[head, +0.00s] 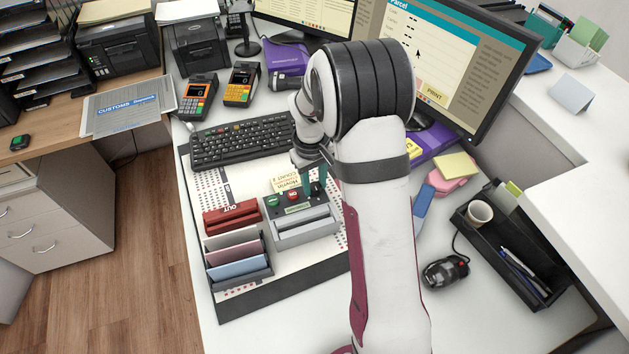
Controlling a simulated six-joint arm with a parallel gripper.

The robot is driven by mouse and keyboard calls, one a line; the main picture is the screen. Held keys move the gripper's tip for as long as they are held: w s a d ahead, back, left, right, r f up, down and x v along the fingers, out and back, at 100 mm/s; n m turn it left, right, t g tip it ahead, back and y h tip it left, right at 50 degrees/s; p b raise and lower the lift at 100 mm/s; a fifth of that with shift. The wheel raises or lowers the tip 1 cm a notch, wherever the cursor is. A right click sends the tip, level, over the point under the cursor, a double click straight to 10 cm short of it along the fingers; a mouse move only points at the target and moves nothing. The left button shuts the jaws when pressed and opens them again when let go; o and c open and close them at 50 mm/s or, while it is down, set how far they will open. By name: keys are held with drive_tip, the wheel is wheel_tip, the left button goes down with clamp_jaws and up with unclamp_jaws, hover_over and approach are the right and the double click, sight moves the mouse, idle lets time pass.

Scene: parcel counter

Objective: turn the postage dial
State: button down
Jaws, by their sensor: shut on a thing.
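A grey postage machine (304,230) stands on the mat in front of the keyboard, with a green button and a red button on its top panel. My gripper (315,187) points down at the right part of this panel, just right of the red button. Its teal fingers are shut on the postage dial there. The dial itself is hidden by the fingers and my arm, so I cannot tell its setting.
A red stamp holder (232,217) and a rack of envelopes (237,258) stand left of the machine. The keyboard (242,141) lies behind it. My arm covers the mat's right side. A mouse (445,271) and a black tray (487,237) are further right.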

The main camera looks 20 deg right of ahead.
sight(312, 188)
drive_tip(key=shift+n, duration=0.3)
idle(0.4)
drive_tip(key=c, duration=0.5)
unclamp_jaws()
drive_tip(key=shift+c, duration=0.2)
drive_tip(key=shift+r, duration=0.1)
wheel_tip(312, 188, up, 16)
drive_tip(key=shift+a, duration=0.4)
drive_tip(key=shift+s, duration=0.15)
